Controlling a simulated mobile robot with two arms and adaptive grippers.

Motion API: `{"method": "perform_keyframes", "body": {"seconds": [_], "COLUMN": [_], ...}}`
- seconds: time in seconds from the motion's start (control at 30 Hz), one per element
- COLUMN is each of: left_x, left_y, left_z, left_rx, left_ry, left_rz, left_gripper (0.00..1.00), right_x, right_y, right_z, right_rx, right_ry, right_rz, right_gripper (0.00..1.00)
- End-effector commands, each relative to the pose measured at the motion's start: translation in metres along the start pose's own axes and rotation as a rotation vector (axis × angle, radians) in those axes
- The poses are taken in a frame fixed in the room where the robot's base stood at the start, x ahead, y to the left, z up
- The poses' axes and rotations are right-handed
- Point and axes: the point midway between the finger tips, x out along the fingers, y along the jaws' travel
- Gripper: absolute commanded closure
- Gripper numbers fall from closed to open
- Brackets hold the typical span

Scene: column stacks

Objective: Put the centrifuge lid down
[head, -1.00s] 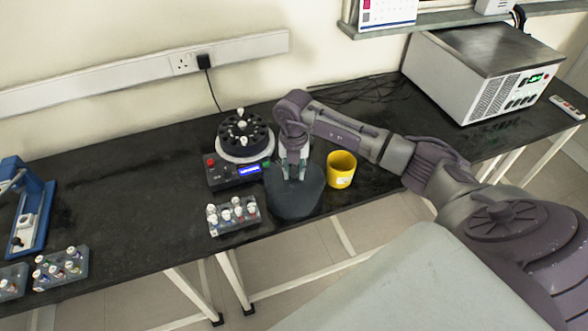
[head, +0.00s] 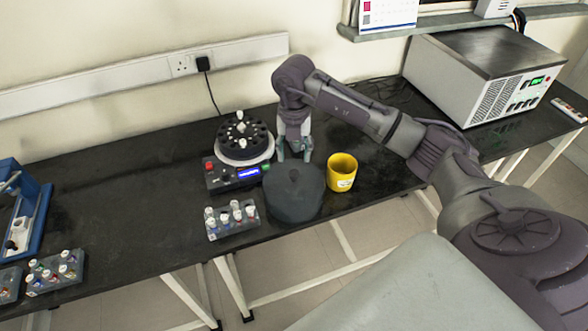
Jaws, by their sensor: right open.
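The centrifuge lid (head: 293,195) is a dark grey round cover with a small knob on top. It rests on the black bench at the front edge, right of the centrifuge. The centrifuge (head: 243,145) stands uncovered, its dark rotor showing, with a control box and blue display in front. My right gripper (head: 294,158) is open and empty, pointing down just behind and above the lid's knob, apart from it. My left gripper is not in view.
A yellow mug (head: 342,172) stands close to the right of the lid. A tube rack (head: 232,220) sits left of the lid near the front edge. A large grey instrument (head: 480,75) is at the back right. Bench space behind the mug is fairly clear.

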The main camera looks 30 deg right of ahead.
Motion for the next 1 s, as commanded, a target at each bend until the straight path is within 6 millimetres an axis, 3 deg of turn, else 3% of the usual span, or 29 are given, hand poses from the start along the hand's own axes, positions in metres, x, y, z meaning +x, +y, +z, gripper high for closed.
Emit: {"method": "perform_keyframes", "body": {"seconds": [0.2,0.33,0.87,1.0], "left_x": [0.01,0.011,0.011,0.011], "left_y": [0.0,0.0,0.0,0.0], "left_z": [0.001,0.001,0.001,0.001], "left_rx": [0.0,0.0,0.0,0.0], "left_ry": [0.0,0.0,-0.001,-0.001], "left_rz": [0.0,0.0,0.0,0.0], "left_gripper": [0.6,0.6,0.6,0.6], "right_x": [-0.033,-0.041,-0.042,-0.034], "right_y": [0.0,0.0,0.0,0.016], "right_z": [0.001,0.0,0.0,-0.011], "right_rx": [0.001,0.001,0.001,-0.042], "right_ry": [-0.002,-0.001,0.0,0.023], "right_rz": [0.002,0.0,0.0,0.062], "right_gripper": [0.46,0.46,0.46,0.46]}}
